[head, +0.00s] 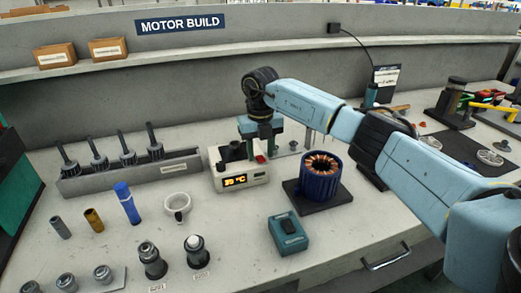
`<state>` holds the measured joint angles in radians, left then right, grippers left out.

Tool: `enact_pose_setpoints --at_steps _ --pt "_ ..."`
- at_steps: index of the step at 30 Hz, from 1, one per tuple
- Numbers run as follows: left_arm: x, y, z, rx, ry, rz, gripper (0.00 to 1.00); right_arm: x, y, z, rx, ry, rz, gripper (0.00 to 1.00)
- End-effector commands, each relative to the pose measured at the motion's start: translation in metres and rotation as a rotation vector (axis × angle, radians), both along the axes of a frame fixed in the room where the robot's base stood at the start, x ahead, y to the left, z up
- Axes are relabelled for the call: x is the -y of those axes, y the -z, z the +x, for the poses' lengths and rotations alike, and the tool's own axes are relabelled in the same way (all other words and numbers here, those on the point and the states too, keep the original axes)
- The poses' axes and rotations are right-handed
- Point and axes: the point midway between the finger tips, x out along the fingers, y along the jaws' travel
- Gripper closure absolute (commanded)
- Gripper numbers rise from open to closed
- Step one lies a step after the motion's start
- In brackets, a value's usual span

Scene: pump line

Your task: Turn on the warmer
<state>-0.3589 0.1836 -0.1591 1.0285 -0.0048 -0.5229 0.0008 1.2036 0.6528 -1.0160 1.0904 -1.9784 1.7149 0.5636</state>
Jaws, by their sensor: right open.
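The warmer (222,182) is a cream box in the middle of the bench, with an orange temperature display (235,180) that is lit. A small red part (260,159), which looks like a switch, sits on its top right. Dark round parts (233,150) stand on top of it. My right gripper (262,146) reaches in from the right and points down just above and behind the red part. It is open, with nothing seen in it. Its fingertips are partly hidden, so I cannot tell if they touch the warmer. My left gripper is not in view.
A blue stator with copper windings (320,178) stands on a black pad right of the warmer. A teal box (288,234) lies in front. A rack of several rotors (130,174) is at left, with a white ring (177,204) nearer.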

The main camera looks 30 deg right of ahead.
Motion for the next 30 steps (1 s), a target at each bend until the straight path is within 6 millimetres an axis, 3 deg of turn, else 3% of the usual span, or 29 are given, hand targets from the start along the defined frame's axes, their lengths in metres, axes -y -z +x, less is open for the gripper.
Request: enact_pose_setpoints --at_steps 3,5,18,24,30 --pt "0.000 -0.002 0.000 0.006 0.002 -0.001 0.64 0.000 -0.011 0.001 0.002 0.000 0.001 0.58" --pt "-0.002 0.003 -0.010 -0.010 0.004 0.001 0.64 0.000 -0.022 0.001 0.003 0.000 0.000 0.58" --pt "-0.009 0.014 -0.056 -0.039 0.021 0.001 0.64 0.000 -0.114 0.001 0.003 0.000 -0.001 0.58" --pt "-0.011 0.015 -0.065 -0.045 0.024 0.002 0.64 0.000 -0.132 0.001 0.001 0.000 0.001 0.58" --pt "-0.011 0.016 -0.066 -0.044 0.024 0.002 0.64 0.000 -0.134 0.001 0.001 0.000 0.000 0.58"
